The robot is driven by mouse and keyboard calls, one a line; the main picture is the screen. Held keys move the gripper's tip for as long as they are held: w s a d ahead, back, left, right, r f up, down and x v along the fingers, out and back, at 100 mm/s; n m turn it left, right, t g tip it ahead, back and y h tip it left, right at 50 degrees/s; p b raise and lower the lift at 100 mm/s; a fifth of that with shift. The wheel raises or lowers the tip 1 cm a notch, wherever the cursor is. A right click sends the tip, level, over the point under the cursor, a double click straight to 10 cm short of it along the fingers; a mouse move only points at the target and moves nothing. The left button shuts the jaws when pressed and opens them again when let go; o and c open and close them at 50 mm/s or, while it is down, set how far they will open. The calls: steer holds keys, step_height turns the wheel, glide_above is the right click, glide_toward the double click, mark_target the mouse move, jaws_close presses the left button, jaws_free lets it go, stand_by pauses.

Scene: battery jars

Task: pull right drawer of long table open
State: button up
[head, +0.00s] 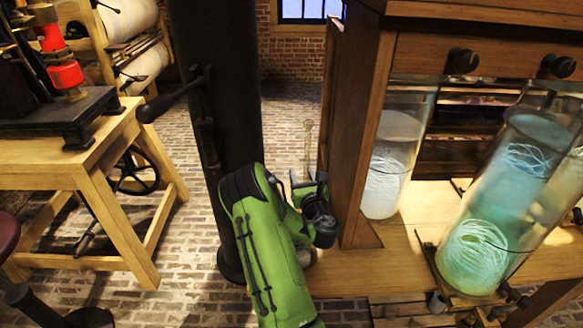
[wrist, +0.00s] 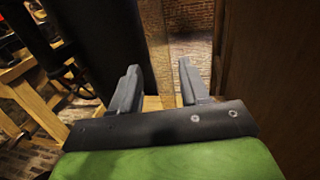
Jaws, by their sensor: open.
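A wooden table (head: 380,268) with glass jars on it stands at the right in the head view; I cannot tell whether it is the long table. Above the jars is a wooden front (head: 510,62) with two dark round knobs, a left knob (head: 463,60) and a right knob (head: 559,66). No open drawer shows. My gripper (head: 308,178) is beside the left side of the wooden cabinet (head: 360,120), apart from both knobs.
A tall clear jar (head: 505,190) and a smaller jar (head: 392,150) stand under the front. A dark column (head: 215,100) rises left of my green arm. A wooden workbench (head: 100,160) stands at far left. Brick floor (head: 285,115) is clear behind the gripper.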

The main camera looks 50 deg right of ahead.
steer(key=shift+d, duration=0.4)
steer(key=shift+s, duration=0.1)
steer(key=shift+s+a+r, duration=0.15)
steer(key=shift+c, duration=0.4)
jaws_close()
step_height(320, 180, up, 28)
steer(key=p, duration=1.9)
